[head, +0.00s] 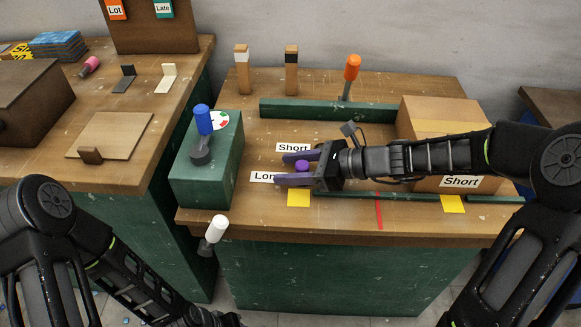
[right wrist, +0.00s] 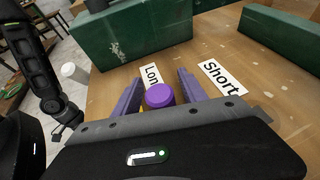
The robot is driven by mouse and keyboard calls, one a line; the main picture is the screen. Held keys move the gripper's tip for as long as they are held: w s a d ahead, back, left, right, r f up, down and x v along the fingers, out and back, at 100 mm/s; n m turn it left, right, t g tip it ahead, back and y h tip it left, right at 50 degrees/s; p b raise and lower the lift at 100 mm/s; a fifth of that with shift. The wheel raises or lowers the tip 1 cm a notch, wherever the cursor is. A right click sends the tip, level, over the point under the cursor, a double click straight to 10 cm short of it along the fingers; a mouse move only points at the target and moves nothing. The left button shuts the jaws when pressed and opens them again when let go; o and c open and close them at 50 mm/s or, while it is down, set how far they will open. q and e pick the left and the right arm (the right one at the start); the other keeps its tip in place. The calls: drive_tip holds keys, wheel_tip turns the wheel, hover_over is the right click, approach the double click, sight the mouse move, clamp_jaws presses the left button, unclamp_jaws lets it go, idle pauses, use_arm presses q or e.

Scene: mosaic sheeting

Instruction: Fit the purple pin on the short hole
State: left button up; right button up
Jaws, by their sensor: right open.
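The purple pin (head: 302,165) shows as a rounded purple top between the fingers of my right gripper (head: 297,164). In the right wrist view the pin (right wrist: 160,96) sits between the two purple fingers (right wrist: 158,92), which stand open with gaps on both sides. The "Short" label (head: 292,147) lies on the table behind the gripper, and the partly covered "Long" label (head: 263,177) lies to its left. I cannot make out the short hole, nor what the pin stands in. My left arm is at the lower left, with its gripper out of sight.
A green block (head: 225,167) with a blue-handled lever stands left of the gripper. A green rail (head: 325,109) runs behind it. A cardboard box (head: 438,112) stands to the right, under my right arm. Yellow patches (head: 453,204) and a red line mark the table's front.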

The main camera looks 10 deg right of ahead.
drive_tip(key=p+v, duration=0.1)
drive_tip(key=v, duration=0.7)
drive_tip(key=shift+w+f, duration=0.1)
drive_tip(key=shift+w, duration=0.05)
drive_tip(key=shift+p, duration=0.3)
